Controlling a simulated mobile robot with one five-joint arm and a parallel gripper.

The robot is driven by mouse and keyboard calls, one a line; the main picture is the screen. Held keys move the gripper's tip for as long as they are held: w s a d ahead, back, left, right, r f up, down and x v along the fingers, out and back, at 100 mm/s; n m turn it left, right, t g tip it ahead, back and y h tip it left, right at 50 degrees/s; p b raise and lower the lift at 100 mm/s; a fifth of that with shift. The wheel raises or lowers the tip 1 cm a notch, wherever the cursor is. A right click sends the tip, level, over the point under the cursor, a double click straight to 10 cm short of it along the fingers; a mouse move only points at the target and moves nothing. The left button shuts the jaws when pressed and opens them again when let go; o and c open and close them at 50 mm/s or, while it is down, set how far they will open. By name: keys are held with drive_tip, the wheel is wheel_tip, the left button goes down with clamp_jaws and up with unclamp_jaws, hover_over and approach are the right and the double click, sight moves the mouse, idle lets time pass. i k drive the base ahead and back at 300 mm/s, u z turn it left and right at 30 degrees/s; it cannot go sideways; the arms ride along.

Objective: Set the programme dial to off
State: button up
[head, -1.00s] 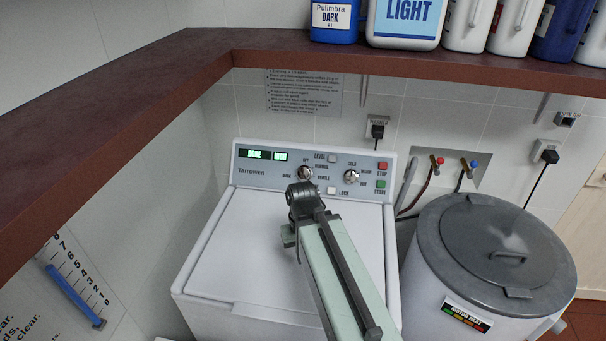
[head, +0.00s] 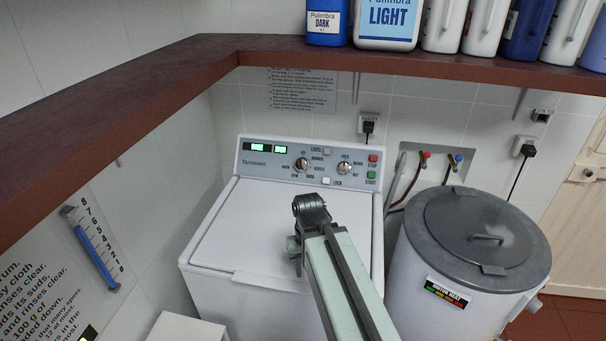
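The white top-loading washer (head: 212,228) stands in the middle with its lid shut. Its grey panel (head: 274,172) carries a programme dial (head: 302,165), a dark-ringed silver knob ringed by labels; the one above it seems to read OFF. Where its pointer stands is too small to tell. A second dial (head: 344,168), with temperature labels, is to its right. My arm reaches up from the bottom over the lid. Its dark joint is below the panel in the picture, apart from the dial. I cannot make out the gripper fingers.
A green-lit display (head: 265,148) is left of the dials; red STOP (head: 373,158) and green START (head: 371,175) buttons are right. A brown shelf (head: 420,62) with bottles runs above. A round grey-lidded spinner (head: 410,262) stands close right.

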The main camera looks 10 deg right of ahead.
sight(302, 165)
drive_tip(key=u, duration=1.5)
drive_tip(key=k, duration=1.75)
drive_tip(key=z, duration=1.2)
drive_tip(key=i, duration=1.65)
drive_tip(key=u, duration=0.05)
